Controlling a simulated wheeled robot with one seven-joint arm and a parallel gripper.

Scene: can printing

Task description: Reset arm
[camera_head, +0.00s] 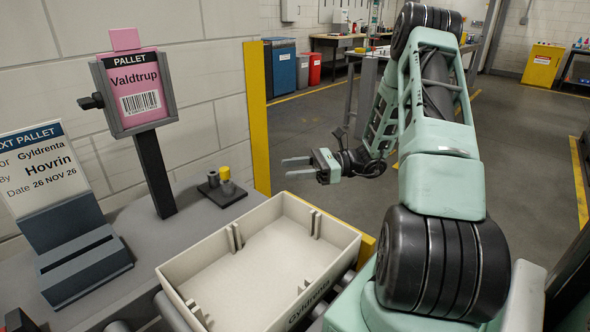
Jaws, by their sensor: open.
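My arm rises at the right and bends over, and its end hangs near the middle of the view. My gripper (297,167) is open and empty, with its two fingers pointing left. It is in the air beyond the far right part of an empty cream crate (345,240). The crate has "Gyldrenta" on its near wall and lies on rollers. No object is between the fingers.
A pink "Valdtrup" pallet sign (140,90) stands on a post at the left, beside a "Next pallet" card (42,165). A yellow post (257,118) stands left of my gripper. A workbench (352,97) and bins (283,70) are at the back. Open floor lies beyond my arm.

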